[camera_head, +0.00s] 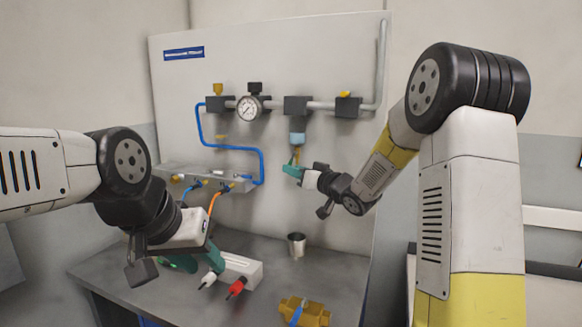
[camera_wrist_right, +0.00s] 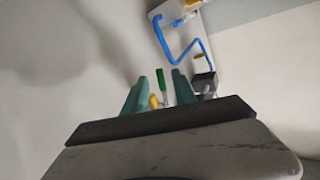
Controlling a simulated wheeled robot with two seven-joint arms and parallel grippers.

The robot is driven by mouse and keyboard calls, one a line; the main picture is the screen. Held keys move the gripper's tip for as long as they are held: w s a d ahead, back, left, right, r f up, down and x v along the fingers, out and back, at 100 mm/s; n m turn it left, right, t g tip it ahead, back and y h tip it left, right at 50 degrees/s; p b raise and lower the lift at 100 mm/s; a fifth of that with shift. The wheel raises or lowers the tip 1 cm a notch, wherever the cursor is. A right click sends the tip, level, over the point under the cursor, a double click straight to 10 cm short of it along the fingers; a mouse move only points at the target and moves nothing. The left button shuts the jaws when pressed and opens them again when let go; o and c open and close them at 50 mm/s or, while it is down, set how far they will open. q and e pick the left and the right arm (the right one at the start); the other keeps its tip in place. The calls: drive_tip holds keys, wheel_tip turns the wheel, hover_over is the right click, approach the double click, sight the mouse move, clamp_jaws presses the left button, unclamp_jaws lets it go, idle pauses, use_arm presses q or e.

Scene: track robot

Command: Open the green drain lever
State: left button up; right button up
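The green drain lever (camera_wrist_right: 161,78) shows in the right wrist view as a thin green bar. It stands between the two teal fingers of my right gripper (camera_head: 291,170), with small gaps on both sides. The fingers are open. A yellow part (camera_wrist_right: 153,101) is beside the lever's lower end. In the head view the lever is small and partly hidden by the fingers, below the pale blue bowl (camera_head: 297,138) on the wall panel. My left gripper (camera_head: 197,262) is open and low over the bench, beside a white block.
A metal cup (camera_head: 296,246) and a yellow valve body (camera_head: 304,312) stand nearby. A gauge (camera_head: 248,108), a grey pipe and a blue hose (camera_head: 232,148) are on the panel.

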drive_tip(key=x, duration=0.6)
drive_tip(key=shift+w+a, duration=0.25)
clamp_jaws()
